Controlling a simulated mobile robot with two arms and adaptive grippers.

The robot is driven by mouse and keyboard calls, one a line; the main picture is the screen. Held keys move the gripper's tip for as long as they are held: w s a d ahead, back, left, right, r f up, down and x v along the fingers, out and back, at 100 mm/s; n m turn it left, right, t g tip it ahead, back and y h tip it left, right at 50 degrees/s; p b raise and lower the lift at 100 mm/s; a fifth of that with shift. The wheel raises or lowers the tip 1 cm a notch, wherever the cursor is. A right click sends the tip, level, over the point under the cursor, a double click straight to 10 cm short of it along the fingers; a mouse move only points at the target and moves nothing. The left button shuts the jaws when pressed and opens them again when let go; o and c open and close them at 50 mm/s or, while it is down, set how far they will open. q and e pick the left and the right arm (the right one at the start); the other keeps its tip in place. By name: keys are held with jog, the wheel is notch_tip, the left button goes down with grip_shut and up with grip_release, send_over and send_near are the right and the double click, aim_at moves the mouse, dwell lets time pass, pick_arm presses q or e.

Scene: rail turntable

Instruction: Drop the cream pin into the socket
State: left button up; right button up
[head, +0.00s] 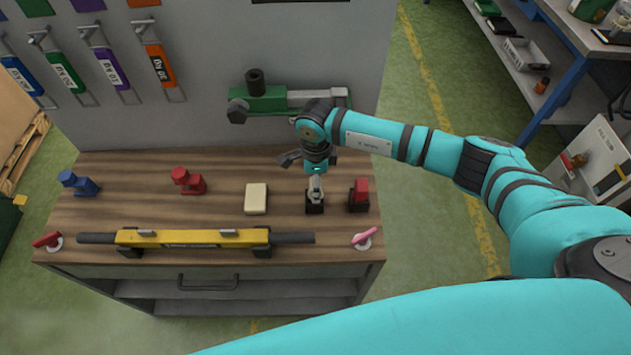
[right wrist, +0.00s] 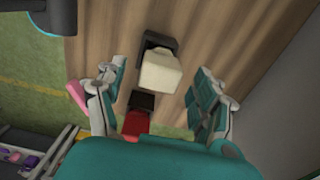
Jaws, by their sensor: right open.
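The cream pin (right wrist: 160,70) shows in the right wrist view as a blocky cream top over a black socket base (right wrist: 154,40). In the head view a pale upright piece (head: 316,186) stands at a small black base (head: 315,206) under my right gripper (head: 313,172). I cannot tell how deep the pin sits. In the right wrist view my right gripper (right wrist: 157,84) is open, its fingers on either side of the pin and apart from it. My left gripper is out of view.
A red block in a black base (head: 358,194) stands close right. A cream block (head: 256,197) lies to the left, with red (head: 188,181) and blue (head: 78,183) pieces beyond. A yellow bar (head: 190,238) and pink lever (head: 364,238) line the front. A green fixture (head: 265,101) is behind.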

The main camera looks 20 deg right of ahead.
jog(key=shift+f, duration=1)
jog(key=shift+r, duration=0.1)
grip_shut()
jog(key=shift+r+p, duration=0.5)
jog(key=shift+r, duration=0.25)
dwell(0.3)
jog(key=shift+r+p, duration=1.6)
jog(key=shift+r, duration=1.35)
jog(key=shift+r+p, duration=1.35)
jog(key=shift+r, duration=1.15)
